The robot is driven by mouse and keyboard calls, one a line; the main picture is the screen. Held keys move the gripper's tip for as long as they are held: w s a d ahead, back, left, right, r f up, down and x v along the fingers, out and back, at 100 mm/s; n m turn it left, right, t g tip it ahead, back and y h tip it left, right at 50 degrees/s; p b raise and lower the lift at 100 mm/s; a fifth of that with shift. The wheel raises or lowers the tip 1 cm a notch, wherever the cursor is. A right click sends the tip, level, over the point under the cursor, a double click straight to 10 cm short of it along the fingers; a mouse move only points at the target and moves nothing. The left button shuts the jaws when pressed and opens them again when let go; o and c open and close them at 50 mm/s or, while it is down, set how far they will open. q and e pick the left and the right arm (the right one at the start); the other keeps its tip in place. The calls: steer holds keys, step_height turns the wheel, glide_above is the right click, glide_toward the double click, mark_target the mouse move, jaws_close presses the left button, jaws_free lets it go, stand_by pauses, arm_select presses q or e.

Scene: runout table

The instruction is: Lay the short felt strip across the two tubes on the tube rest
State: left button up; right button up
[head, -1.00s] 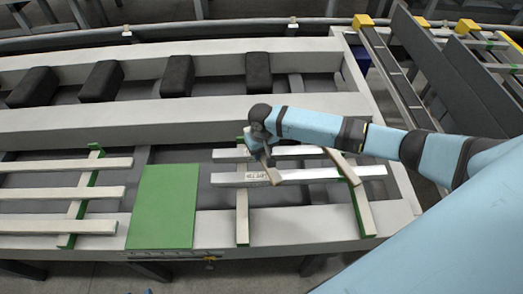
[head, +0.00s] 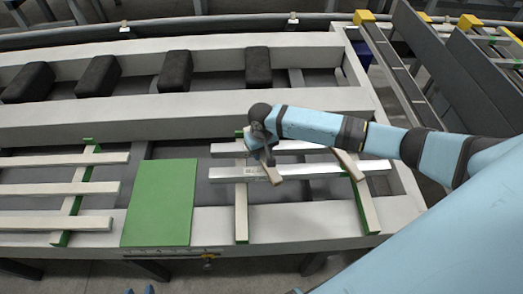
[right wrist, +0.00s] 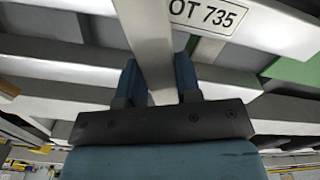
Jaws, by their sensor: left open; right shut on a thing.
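Two long pale tubes, the upper (head: 310,146) and the lower (head: 325,169), lie side by side on the tube rest (head: 242,218), whose crossbars have green ends. The right wrist view shows the strip (right wrist: 150,45) between the fingers, close to a tube carrying a printed label (right wrist: 215,14). I cannot tell whether the strip touches the tubes.
Another beige strip (head: 346,163) lies across the tubes near their right end. A green mat (head: 160,203) is left of the rest. More pale bars (head: 65,188) lie on a rack further left. Several black blocks (head: 174,71) stand behind.

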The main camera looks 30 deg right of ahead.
steer(key=shift+f, duration=0.35)
steer(key=o, duration=1)
